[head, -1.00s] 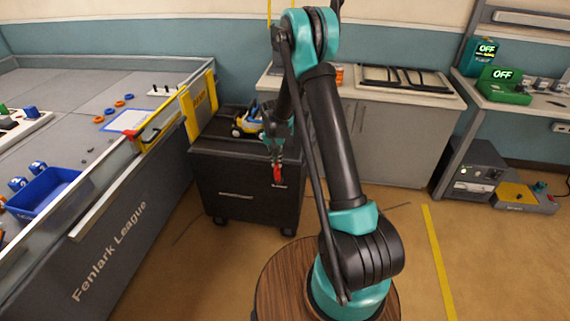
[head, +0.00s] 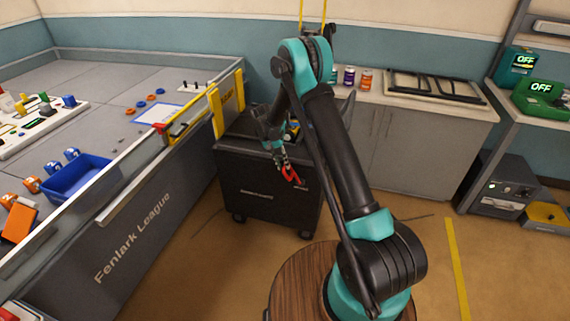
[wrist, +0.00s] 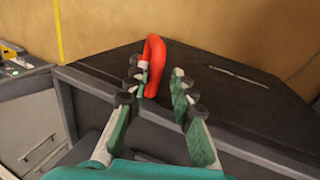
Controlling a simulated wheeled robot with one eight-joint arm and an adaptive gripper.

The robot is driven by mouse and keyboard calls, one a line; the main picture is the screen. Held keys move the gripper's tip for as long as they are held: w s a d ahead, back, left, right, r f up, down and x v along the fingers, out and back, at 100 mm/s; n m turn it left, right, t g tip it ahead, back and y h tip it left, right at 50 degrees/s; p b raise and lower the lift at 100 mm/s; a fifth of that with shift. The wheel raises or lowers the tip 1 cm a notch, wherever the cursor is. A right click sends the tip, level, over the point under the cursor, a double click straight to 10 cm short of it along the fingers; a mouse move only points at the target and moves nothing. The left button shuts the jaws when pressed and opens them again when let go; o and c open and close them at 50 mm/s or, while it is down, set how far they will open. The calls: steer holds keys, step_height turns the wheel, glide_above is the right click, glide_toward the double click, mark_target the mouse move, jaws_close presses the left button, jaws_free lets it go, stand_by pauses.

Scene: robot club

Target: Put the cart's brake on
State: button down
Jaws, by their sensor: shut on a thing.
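The cart (head: 262,200) is a black box on casters, beside the grey field wall in the head view. In the wrist view its dark front (wrist: 235,115) fills the middle and right. A red loop-shaped brake handle (head: 291,175) is at the cart's upper front, tilted. In the wrist view the handle (wrist: 154,66) stands between the fingertips, against the left finger; its lower end is partly hidden by that finger. My gripper (head: 281,160) is shut on the handle, though a gap shows toward the right finger in the wrist view (wrist: 163,88).
The walled field table (head: 140,235) stands left of the cart, with a yellow gate piece (head: 228,103) at its corner. A grey cabinet (head: 420,140) stands behind and right. Open floor with a yellow stripe (head: 455,265) lies to the right.

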steer(key=shift+w+a+f, duration=0.15)
steer(key=shift+a+f, duration=0.15)
steer(key=shift+a, duration=0.45)
steer(key=c, duration=1.5)
jaws_free()
steer(key=shift+f, duration=0.1)
steer(key=shift+c, duration=0.2)
steer(key=v, duration=1.2)
steer(key=shift+d, duration=0.2)
